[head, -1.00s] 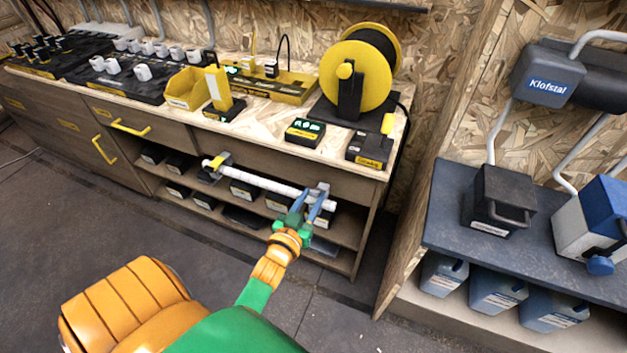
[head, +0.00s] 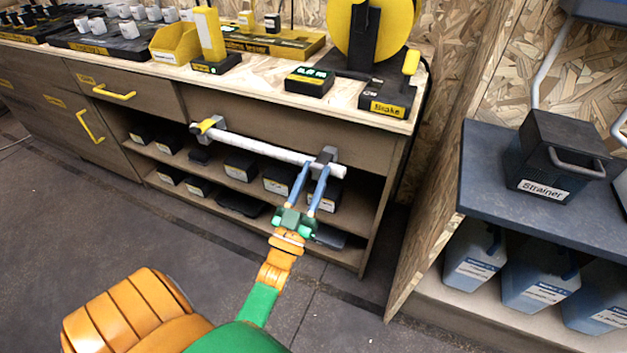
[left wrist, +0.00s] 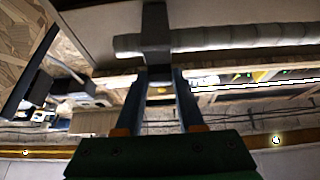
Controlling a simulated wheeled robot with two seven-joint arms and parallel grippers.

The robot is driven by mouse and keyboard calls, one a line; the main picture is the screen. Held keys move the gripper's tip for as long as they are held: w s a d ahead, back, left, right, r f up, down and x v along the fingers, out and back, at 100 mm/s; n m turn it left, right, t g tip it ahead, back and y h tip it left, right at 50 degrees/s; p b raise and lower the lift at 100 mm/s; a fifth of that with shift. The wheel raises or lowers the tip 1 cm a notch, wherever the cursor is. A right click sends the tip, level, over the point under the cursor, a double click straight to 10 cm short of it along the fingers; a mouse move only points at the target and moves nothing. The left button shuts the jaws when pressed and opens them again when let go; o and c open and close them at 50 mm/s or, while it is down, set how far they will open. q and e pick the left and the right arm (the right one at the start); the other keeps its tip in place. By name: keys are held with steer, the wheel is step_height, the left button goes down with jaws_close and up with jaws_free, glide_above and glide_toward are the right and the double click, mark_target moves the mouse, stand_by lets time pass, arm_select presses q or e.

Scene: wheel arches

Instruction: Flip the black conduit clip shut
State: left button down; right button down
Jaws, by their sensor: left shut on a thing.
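The white conduit (head: 265,149) runs level along the front of the workbench, below the worktop; it also crosses the top of the left wrist view (left wrist: 225,37). The black conduit clip (head: 326,157) is near the conduit's right end, and in the left wrist view its dark body (left wrist: 155,35) crosses the conduit. My left gripper (head: 314,172) reaches up from below, with its blue fingers on either side of the clip's lower part, shut on it. The fingers partly hide the clip, and I cannot tell how far its flap is closed. My right gripper is out of view.
Shelves with dark bins (head: 240,165) lie behind and below the conduit. A "Brake" box (head: 388,107) and a yellow reel stand on the worktop above. A side shelf with a strainer (head: 560,155) is at right.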

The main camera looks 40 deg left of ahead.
arm_select(q)
steer(key=shift+r, duration=0.1)
stand_by(0.3)
steer(key=c, duration=0.5)
jaws_free()
steer(key=shift+w, duration=0.1)
steer(key=v, duration=0.7)
